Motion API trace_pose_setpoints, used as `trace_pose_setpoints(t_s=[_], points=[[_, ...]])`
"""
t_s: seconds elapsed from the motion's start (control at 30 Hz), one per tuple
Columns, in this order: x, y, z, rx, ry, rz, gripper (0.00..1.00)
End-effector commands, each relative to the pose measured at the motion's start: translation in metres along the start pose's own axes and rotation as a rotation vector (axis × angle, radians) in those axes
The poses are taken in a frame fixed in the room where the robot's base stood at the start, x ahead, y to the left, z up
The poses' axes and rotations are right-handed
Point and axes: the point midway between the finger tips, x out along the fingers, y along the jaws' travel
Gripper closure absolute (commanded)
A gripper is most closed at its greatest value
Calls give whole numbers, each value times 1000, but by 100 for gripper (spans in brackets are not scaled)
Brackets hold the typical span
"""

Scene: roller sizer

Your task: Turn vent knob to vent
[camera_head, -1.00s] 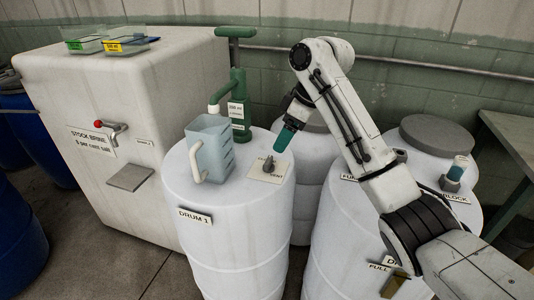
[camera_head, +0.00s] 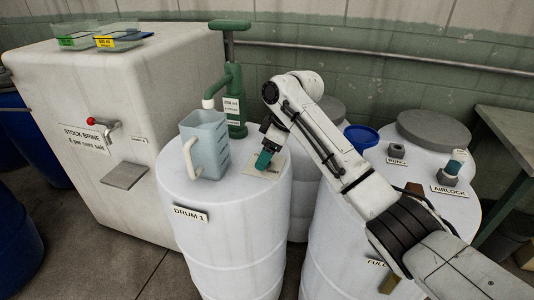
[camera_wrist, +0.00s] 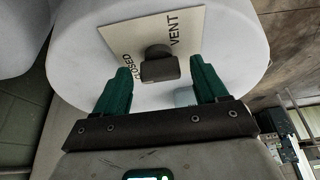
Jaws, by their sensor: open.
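The vent knob (camera_wrist: 160,66) is a dark grey block on a cream plate (camera_wrist: 110,36) marked CLOSED and VENT, on top of the white drum labelled DRUM 1 (camera_head: 225,235). In the wrist view the knob lies between and just beyond my gripper's two green fingers, with gaps on both sides. My gripper (camera_wrist: 161,84) is open and empty. In the head view my gripper (camera_head: 264,160) is over the plate (camera_head: 257,174) and hides the knob. I cannot tell exactly where the knob points; it looks nearer the middle of the plate.
A clear jug (camera_head: 212,150) with a white handle stands left of the plate on the same drum. A green hand pump (camera_head: 234,95) stands behind it. A second drum with an airlock (camera_head: 450,175) and a bung (camera_head: 396,153) is to the right.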

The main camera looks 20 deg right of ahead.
Motion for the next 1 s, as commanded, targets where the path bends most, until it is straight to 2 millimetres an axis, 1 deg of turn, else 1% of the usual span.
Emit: trace_pose_setpoints(t_s=[0.23, 0.27, 0.8, 0.83, 1.0], points=[[1, 0, 0, 0, 0, 0, 28], [1, 0, 0, 0, 0, 0, 30], [0, 0, 0, 0, 0, 0, 81], [0, 0, 0, 0, 0, 0, 84], [0, 0, -1, 8, 0, 2, 84]])
